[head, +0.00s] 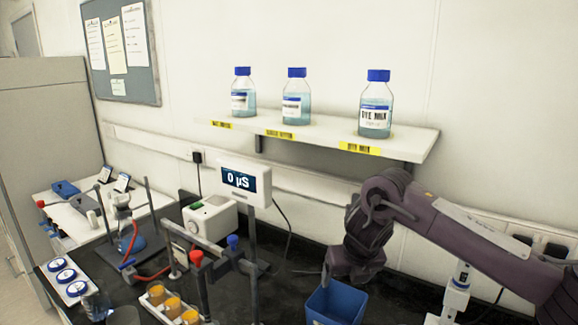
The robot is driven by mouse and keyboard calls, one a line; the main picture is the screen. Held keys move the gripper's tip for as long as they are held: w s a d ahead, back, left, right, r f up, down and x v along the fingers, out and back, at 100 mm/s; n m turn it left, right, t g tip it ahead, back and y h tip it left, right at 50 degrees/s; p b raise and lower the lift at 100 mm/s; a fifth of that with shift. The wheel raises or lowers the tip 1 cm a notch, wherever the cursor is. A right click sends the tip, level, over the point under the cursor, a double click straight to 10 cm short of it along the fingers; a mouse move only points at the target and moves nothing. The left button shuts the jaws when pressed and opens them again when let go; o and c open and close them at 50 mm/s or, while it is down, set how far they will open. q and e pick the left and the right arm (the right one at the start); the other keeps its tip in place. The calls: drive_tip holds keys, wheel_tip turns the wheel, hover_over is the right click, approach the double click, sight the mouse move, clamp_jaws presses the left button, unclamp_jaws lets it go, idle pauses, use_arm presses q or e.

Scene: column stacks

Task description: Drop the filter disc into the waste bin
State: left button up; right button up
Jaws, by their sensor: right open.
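A blue open-topped bin (348,307), which looks like the waste bin, stands on the dark bench at the lower middle, partly cut off by the picture's bottom edge. My right gripper (338,279) points down just above the bin's rim, over its back part. It is open. I cannot make out a filter disc at the gripper or in the bin; the inside of the bin is only partly seen. My left gripper is not in view.
A shelf (400,137) above holds blue-capped bottles. Left of the bin are column stands with red and blue knobs (196,257), a display reading 0 µS (243,181), and a rack of orange-filled vials (172,307). A white pipette-like tool (457,294) stands right of the bin.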

drive_tip(key=v, duration=0.7)
drive_tip(key=shift+r+p, duration=0.4)
drive_tip(key=shift+s, duration=0.1)
